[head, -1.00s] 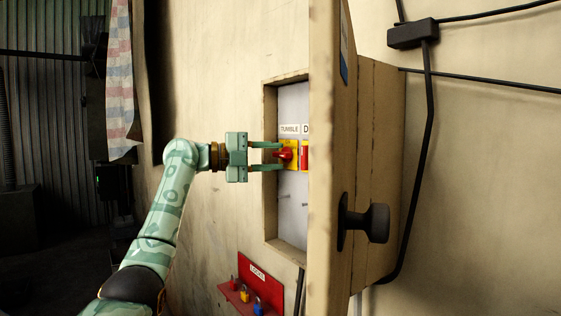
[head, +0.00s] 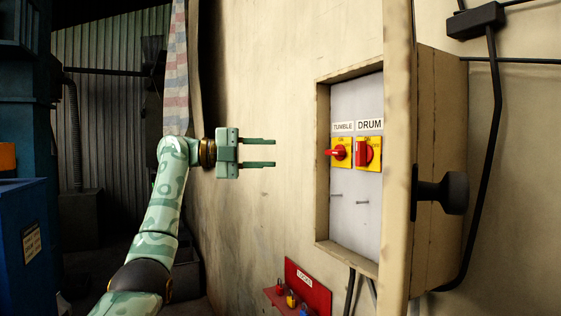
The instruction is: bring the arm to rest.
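My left gripper (head: 260,153) is open and empty in the head view. Its two green fingers point right and are apart from the switch box (head: 323,165) on the wall. Inside the box, a red TUMBLE switch (head: 339,152) on a yellow plate has its handle lying sideways. Beside it, the red DRUM switch (head: 362,153) on its yellow plate has an upright handle. My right gripper is not in view.
The box door (head: 397,200) stands open, with a black knob (head: 448,192). A red lock board (head: 308,287) with several padlocks is below. A blue container (head: 25,245) stands at far left. The wall between gripper and box is clear.

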